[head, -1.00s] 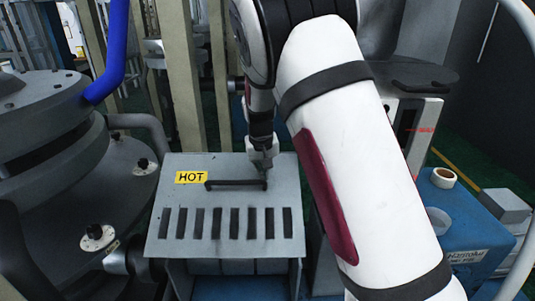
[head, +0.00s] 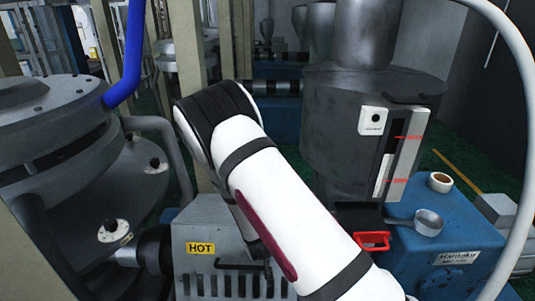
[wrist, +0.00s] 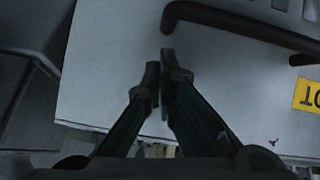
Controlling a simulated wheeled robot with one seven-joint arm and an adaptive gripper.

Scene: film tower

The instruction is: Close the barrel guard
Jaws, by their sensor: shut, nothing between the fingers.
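The barrel guard (head: 185,268) is a grey sheet-metal cover with a yellow HOT label, a black bar handle (head: 232,265) and a row of dark slots. In the head view it hangs low, with its labelled face towards me; my arm covers its right part. In the wrist view the guard's pale plate (wrist: 100,60) lies below my gripper (wrist: 162,78), with the handle (wrist: 240,20) just beyond the fingertips. The fingers are shut and empty, and look apart from the handle. In the head view the fingers are hidden behind my arm.
A dark hopper (head: 335,130) with a gauge panel stands behind on the right. A large round grey machine (head: 60,150) stands left, close to the guard.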

